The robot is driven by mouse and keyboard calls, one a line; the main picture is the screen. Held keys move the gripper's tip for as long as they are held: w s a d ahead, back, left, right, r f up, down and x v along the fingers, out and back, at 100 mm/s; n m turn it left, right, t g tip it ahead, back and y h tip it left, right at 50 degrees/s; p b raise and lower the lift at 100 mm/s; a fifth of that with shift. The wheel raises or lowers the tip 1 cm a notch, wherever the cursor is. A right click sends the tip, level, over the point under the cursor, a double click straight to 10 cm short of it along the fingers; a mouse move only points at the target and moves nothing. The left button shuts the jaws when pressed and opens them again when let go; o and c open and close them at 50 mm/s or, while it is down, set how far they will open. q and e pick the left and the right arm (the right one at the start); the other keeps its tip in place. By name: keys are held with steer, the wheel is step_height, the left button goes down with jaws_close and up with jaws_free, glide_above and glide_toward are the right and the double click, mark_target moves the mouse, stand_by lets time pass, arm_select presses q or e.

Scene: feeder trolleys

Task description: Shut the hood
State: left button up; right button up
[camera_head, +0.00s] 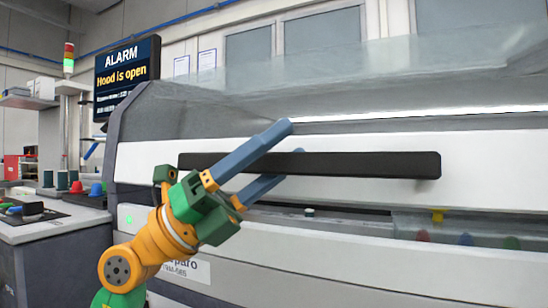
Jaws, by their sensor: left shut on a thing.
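The hood (480,145) of the machine has a white front panel with a clear upper part, and a narrow dark gap shows under its lower edge. A long black handle (370,164) runs across the panel. My left gripper (291,140) is shut on the handle, left of its middle, with one blue finger crossing in front of the bar and the other mostly hidden behind it. A screen (127,76) at the upper left reads "ALARM Hood is open". My right gripper is out of view.
The machine's white lower body (400,258) fills the front below the gap. Small coloured parts show faintly through a clear panel at the lower right. A side bench (50,224) with small items and a signal light (69,58) stand at the left.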

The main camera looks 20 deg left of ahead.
arm_select(q)
steer(key=b+v, duration=0.1)
steer(key=v, duration=0.2)
steer(key=b+v, duration=0.1)
steer(key=v, duration=0.2)
steer(key=shift+w+f, duration=0.2)
steer(key=shift+f, duration=0.05)
steer(key=shift+s+a+f, duration=0.1)
steer(key=shift+s+a, duration=0.05)
steer(key=shift+a, duration=0.1)
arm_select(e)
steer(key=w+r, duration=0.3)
arm_select(q)
steer(key=a+f+b, duration=0.5)
steer(key=a, duration=0.1)
steer(key=shift+s+f, duration=0.25)
steer(key=shift+s, duration=0.25)
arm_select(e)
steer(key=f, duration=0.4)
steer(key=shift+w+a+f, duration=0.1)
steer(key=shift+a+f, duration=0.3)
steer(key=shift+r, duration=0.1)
arm_select(q)
steer(key=shift+o, duration=0.2)
